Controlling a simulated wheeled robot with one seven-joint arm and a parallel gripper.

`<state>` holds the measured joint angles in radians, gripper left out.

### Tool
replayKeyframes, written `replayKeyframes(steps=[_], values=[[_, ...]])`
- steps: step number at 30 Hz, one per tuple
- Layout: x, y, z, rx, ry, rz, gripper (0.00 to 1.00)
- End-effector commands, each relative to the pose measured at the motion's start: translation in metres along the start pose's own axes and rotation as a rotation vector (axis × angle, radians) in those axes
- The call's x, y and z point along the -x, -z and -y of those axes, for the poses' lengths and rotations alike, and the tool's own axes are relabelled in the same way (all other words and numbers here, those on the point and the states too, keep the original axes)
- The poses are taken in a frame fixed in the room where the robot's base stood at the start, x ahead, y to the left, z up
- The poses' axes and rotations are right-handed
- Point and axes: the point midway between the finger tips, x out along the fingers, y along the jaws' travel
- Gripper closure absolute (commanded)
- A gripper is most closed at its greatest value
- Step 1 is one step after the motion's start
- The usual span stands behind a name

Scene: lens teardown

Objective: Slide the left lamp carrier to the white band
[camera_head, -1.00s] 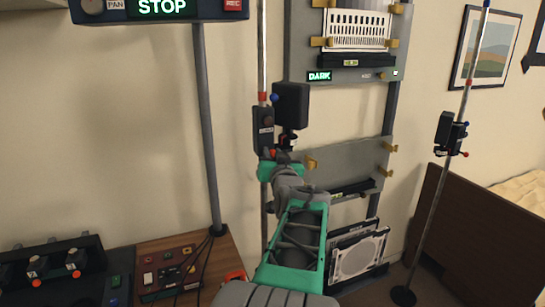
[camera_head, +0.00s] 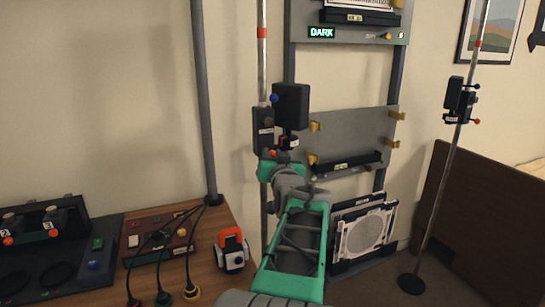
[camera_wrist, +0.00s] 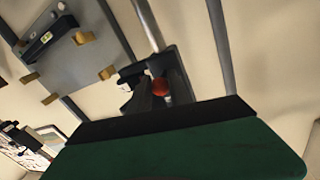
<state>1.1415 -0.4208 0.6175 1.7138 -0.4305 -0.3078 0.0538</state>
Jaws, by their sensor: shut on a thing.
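The left lamp carrier (camera_head: 263,131) is a dark block on the left upright pole (camera_head: 263,70), with a black lamp head (camera_head: 290,104) at its right. A red band (camera_head: 262,33) shows on the pole well above the carrier. I cannot make out a white band on this pole. My gripper (camera_head: 277,155) is at the carrier's lower end, partly hidden by my own wrist. In the wrist view my gripper (camera_wrist: 160,90) is shut on the carrier's red knob (camera_wrist: 160,87), between its dark fingers.
A wall panel with a DARK display (camera_head: 321,33) and a lower grey plate (camera_head: 350,138) stand behind. Another lamp carrier (camera_head: 459,100) is on the right pole. A wooden bench (camera_head: 212,280) at lower left holds control boxes and an orange-and-white device (camera_head: 232,249).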

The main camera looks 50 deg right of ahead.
Motion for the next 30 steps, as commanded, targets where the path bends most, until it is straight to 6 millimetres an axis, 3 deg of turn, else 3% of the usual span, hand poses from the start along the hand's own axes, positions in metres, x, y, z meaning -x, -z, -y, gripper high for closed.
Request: replayKeyframes(steps=[4, 5, 12, 22, 30], values=[[0.000, 0.002, 0.000, 0.001, -0.001, -0.002, 1.00], [0.000, 0.002, 0.000, 0.001, -0.001, -0.003, 0.75], [0.000, 0.002, 0.000, 0.001, 0.000, -0.003, 0.56], [0.007, 0.003, 0.000, 0.001, 0.000, -0.004, 0.55], [0.060, 0.003, -0.002, 0.001, -0.004, -0.006, 0.55]])
